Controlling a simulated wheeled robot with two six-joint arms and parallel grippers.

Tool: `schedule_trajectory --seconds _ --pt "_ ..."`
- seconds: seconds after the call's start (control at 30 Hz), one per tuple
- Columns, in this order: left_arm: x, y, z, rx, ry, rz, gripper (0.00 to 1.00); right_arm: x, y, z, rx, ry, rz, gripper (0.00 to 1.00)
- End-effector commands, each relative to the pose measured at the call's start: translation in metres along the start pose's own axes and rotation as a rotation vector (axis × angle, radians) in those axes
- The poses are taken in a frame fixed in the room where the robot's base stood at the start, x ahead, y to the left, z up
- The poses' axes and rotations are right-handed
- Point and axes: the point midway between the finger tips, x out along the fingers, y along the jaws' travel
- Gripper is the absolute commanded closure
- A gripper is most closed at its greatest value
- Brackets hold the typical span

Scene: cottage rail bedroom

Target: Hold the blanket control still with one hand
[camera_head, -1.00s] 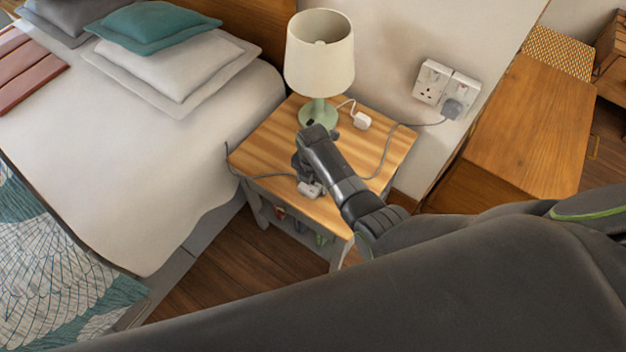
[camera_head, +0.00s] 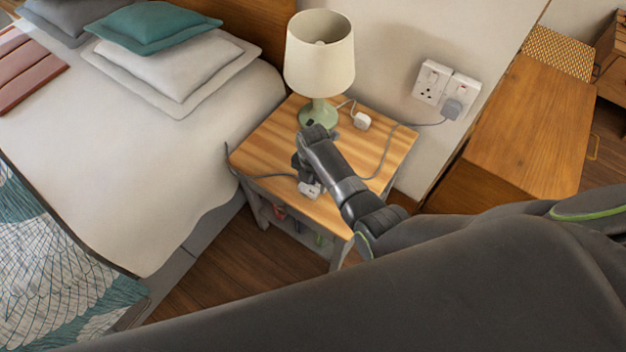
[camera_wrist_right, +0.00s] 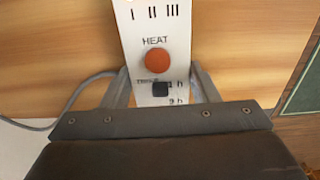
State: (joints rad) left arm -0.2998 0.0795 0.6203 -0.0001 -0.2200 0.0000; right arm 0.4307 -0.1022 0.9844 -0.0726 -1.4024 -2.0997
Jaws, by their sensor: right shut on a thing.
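The blanket control (camera_head: 309,190) is a small white box on the wooden bedside table (camera_head: 268,150), close to its front edge. In the right wrist view the control (camera_wrist_right: 150,18) shows an orange round knob under the word HEAT, marks I, II and III, and a small dark slider in the timer area. My right gripper (camera_wrist_right: 160,88) is shut on the control, with one finger at each side of it. In the head view my right gripper (camera_head: 303,174) reaches down over the table, and its wrist hides part of the control. My left gripper is not in view.
A lamp (camera_head: 319,65) with a green base stands at the table's back, beside a white plug (camera_head: 361,121). A grey cable runs from the wall sockets (camera_head: 445,90) across the table. The bed (camera_head: 150,150) is at the left and a wooden cabinet (camera_head: 530,125) at the right.

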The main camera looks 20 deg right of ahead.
Motion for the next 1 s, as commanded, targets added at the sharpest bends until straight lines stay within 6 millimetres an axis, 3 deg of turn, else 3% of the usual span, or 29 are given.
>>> schedule_trajectory --seconds 0.27,0.3,0.47,0.77,1.0 --pt "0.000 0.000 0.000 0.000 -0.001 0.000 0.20 0.000 0.000 0.000 0.000 0.000 0.000 0.72" --pt "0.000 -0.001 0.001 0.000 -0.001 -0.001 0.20 0.000 0.000 0.000 0.000 0.000 0.000 0.42" --pt "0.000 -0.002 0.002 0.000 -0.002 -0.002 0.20 0.000 0.000 0.000 0.000 0.000 0.000 0.21" --pt "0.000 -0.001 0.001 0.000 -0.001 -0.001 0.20 -0.001 0.000 0.000 0.000 0.000 0.000 0.20" --pt "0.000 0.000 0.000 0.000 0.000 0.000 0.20 -0.019 0.001 0.000 0.000 -0.001 0.004 0.20"
